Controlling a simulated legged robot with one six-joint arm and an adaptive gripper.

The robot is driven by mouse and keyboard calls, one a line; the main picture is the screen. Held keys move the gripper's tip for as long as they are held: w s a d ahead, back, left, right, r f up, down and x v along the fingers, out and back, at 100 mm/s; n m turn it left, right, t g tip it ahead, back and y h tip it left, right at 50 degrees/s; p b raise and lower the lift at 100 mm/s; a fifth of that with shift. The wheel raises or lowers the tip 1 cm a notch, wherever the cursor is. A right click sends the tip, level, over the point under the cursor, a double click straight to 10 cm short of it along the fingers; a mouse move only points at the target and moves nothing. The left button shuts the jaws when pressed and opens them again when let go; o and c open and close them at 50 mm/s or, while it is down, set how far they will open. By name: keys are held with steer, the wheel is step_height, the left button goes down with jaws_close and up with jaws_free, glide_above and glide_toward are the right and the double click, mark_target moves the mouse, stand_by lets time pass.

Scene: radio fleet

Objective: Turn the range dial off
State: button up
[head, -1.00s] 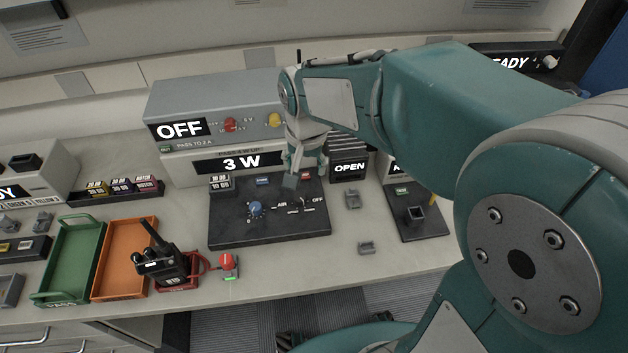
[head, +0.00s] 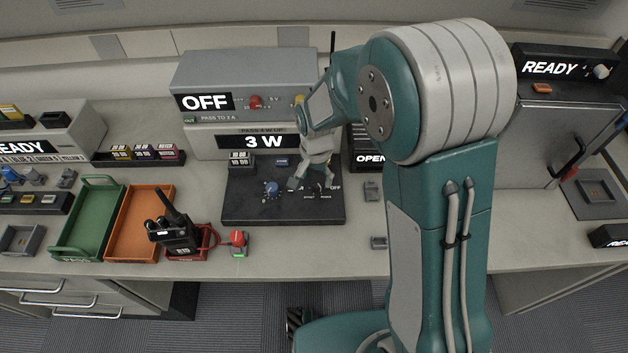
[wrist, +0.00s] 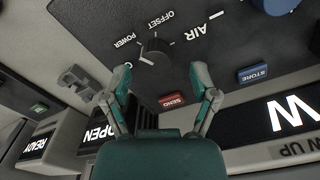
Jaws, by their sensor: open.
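A black dial (wrist: 155,47) on a dark panel (head: 245,209) has AIR, OFFSET and POWER printed around it. I take it as the range dial. In the head view an OFF label is beside it, and my gripper partly covers that area. I cannot read its setting surely. My gripper (wrist: 165,77) is open and empty, its two fingers apart on either side of the space in front of the dial. In the head view my gripper (head: 310,182) is low over the panel's right half. I see no clear contact with the dial.
On the panel are a blue knob (head: 271,188), a red SEND button (wrist: 172,99) and a blue STORE button (wrist: 253,74). Behind stand a 3 W display (head: 264,141) and a grey box (head: 225,71) reading OFF. A radio (head: 174,235) and red-topped button (head: 238,238) stand left.

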steer(key=shift+d+f, duration=0.7)
steer(key=shift+f, duration=0.3)
steer(key=shift+a, duration=0.45)
steer(key=shift+a+f, duration=0.1)
steer(key=shift+a, duration=0.1)
steer(key=shift+c, duration=0.6)
steer(key=shift+a, duration=0.15)
steer(key=c, duration=0.5)
jaws_close()
steer(key=shift+d, duration=0.4)
steer(key=shift+w+a, duration=0.1)
